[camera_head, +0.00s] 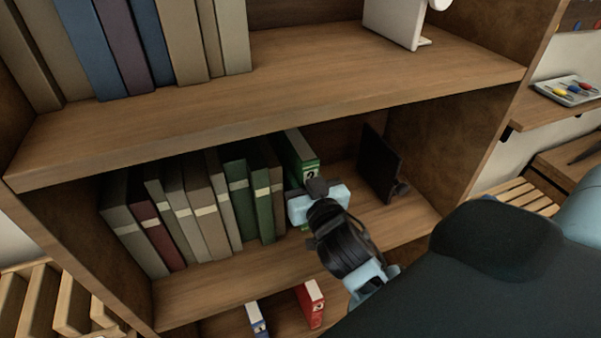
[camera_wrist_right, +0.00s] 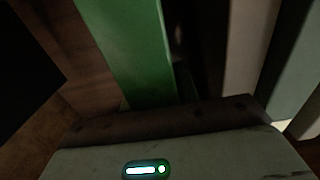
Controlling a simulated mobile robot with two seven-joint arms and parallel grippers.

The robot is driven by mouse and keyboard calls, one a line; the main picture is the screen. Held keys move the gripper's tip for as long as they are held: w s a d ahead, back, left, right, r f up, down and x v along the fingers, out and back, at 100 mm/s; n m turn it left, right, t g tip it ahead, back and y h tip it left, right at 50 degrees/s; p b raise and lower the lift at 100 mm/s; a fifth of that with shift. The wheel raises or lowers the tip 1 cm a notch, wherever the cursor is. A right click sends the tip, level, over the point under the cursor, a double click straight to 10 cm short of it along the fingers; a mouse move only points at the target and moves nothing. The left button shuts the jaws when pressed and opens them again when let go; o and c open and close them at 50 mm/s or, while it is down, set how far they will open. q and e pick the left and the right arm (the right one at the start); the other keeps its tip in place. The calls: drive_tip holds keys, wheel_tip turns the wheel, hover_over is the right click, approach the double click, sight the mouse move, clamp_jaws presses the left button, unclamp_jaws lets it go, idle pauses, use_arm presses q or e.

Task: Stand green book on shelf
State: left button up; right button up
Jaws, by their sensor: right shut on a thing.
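The green book (camera_head: 300,151) with a white label stands upright, tilted a little, on the lower shelf (camera_head: 220,287), at the right end of a row of books. My right gripper (camera_head: 313,192) reaches into this shelf and is shut on the green book. The gripper hides the lower part of the book. In the right wrist view the green book (camera_wrist_right: 130,50) rises from the gripper's jaws, and the fingertips are not clear there. My left gripper does not show.
A row of books (camera_head: 190,205) in brown, red and green fills the left of the lower shelf. A dark bookend-like object (camera_head: 379,165) stands to the right of the gripper. Red (camera_head: 311,303) and blue (camera_head: 256,318) books show on the shelf below. The upper shelf board (camera_head: 270,95) lies overhead.

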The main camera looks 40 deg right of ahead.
drive_tip(key=shift+r, duration=0.1)
drive_tip(key=o, duration=0.8)
drive_tip(key=shift+f, duration=0.2)
drive_tip(key=v, duration=1.2)
drive_tip(key=shift+r, duration=0.2)
